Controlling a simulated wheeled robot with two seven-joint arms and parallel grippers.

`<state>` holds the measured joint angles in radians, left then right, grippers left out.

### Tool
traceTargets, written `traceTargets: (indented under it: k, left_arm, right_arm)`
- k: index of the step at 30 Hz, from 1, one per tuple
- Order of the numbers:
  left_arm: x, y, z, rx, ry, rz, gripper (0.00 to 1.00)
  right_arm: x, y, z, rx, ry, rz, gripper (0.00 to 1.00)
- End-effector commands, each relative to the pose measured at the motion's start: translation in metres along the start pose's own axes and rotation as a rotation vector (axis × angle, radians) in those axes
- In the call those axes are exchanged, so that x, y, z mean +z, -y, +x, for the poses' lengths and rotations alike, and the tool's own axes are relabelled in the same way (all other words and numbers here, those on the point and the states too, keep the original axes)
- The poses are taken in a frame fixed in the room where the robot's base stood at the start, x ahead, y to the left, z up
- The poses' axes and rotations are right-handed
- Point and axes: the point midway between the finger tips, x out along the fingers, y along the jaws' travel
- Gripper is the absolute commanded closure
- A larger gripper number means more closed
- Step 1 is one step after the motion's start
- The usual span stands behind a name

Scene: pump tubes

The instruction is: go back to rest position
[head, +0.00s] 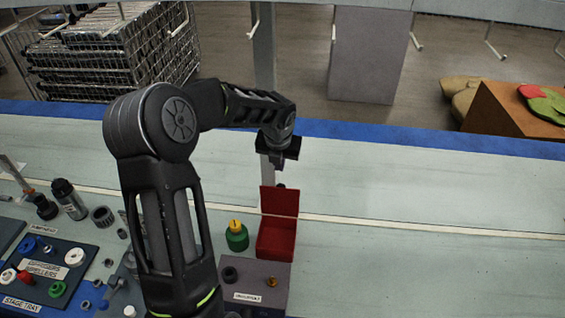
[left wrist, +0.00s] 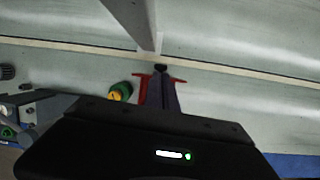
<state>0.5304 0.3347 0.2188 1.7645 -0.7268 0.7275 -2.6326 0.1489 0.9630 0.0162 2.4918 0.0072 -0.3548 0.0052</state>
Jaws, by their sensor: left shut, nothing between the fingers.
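A green part with a yellow top (head: 237,236) stands left of the box, and also shows in the left wrist view (left wrist: 120,92). My right gripper is not in view.
A labelled stage tray (head: 70,250) with several small coloured parts lies at the lower left. A dark cylinder (head: 69,199) and a grey ring (head: 103,216) stand behind it. A grey block (head: 254,284) is in front of the red box. The table right of the box is clear.

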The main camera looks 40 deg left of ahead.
Motion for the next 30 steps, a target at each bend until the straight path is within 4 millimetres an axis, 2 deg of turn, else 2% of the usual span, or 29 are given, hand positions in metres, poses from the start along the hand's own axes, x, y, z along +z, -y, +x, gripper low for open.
traceTargets:
  k: [9, 14, 18, 22, 26, 29, 30]
  left_arm:
    - [0.000, 0.000, 0.000, 0.000, 0.001, -0.011, 1.00]
    - [0.005, 0.003, 0.000, -0.013, 0.018, -0.140, 1.00]
    - [0.014, 0.020, 0.002, -0.089, 0.054, -0.445, 1.00]
    - [0.005, 0.050, 0.016, -0.212, 0.022, -0.877, 1.00]
    - [-0.029, 0.097, 0.045, -0.320, -0.122, -1.375, 1.00]
    - [-0.069, 0.137, 0.069, -0.346, -0.286, -1.764, 1.00]
    - [-0.089, 0.152, 0.078, -0.336, -0.361, -1.921, 1.00]
  right_arm:
    - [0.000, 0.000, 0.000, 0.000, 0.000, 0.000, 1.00]
    - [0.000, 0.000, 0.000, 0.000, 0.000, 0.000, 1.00]
    - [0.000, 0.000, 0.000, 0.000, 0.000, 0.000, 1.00]
    - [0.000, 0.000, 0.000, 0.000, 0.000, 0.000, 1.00]
    - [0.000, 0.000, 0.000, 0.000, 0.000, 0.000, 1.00]
    - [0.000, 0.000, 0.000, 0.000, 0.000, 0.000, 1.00]
    - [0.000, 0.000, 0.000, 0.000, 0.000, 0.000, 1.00]
